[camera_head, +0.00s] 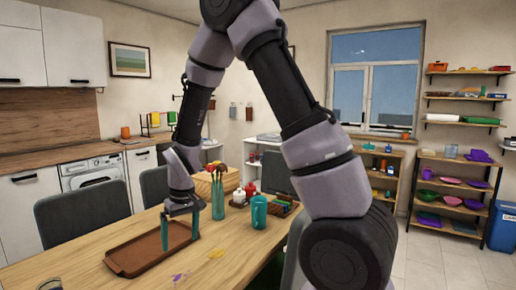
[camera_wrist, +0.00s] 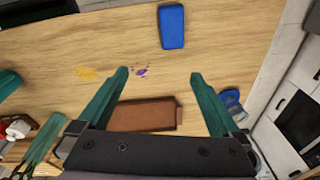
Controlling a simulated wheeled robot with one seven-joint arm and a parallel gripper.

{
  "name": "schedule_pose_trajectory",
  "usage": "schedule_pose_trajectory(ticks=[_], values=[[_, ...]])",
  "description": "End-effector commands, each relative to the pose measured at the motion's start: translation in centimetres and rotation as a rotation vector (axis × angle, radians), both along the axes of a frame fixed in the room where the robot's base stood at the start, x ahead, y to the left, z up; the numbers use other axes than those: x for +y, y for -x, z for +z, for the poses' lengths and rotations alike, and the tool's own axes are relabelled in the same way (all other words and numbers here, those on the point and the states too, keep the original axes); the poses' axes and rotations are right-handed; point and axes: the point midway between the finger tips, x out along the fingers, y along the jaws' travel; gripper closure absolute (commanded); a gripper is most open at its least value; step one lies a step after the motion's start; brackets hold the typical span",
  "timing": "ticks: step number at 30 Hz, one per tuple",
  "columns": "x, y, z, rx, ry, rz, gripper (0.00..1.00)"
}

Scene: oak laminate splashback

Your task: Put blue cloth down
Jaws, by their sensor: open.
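My gripper (camera_wrist: 158,76) is open, with nothing between its two teal fingers. It points down over the table beside the brown tray, and it also shows in the head view (camera_head: 181,232). A flat blue rectangle (camera_wrist: 172,27), which looks like the blue cloth, lies on the wooden table (camera_wrist: 115,40), apart from my fingers. I cannot make out its fabric, and it is outside the head view.
The brown tray (camera_head: 150,244) lies near the gripper. A purple mark (camera_wrist: 141,71) and a yellow mark (camera_wrist: 85,73) are on the tabletop. A blue item (camera_wrist: 232,103) is near the table edge.

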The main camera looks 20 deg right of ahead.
Motion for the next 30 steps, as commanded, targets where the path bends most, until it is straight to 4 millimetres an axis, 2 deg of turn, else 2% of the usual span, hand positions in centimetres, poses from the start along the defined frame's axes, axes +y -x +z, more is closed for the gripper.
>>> schedule_pose_trajectory(ticks=[1, 6, 11, 15, 18, 21, 25, 30], values=[[-1.4, -0.5, 3.3, -0.029, -0.031, -0.055, 0.00], [-5.8, 0.0, 11.7, -0.099, -0.110, -0.214, 0.00], [-10.0, 2.1, 18.6, -0.171, -0.180, -0.357, 0.00], [-13.5, 5.1, 23.5, -0.240, -0.236, -0.477, 0.00], [-15.6, 7.7, 26.3, -0.291, -0.273, -0.561, 0.00], [-17.2, 10.3, 28.2, -0.335, -0.302, -0.630, 0.00], [-18.4, 12.9, 29.6, -0.379, -0.327, -0.694, 0.00], [-18.9, 14.3, 30.3, -0.402, -0.341, -0.731, 0.00]])
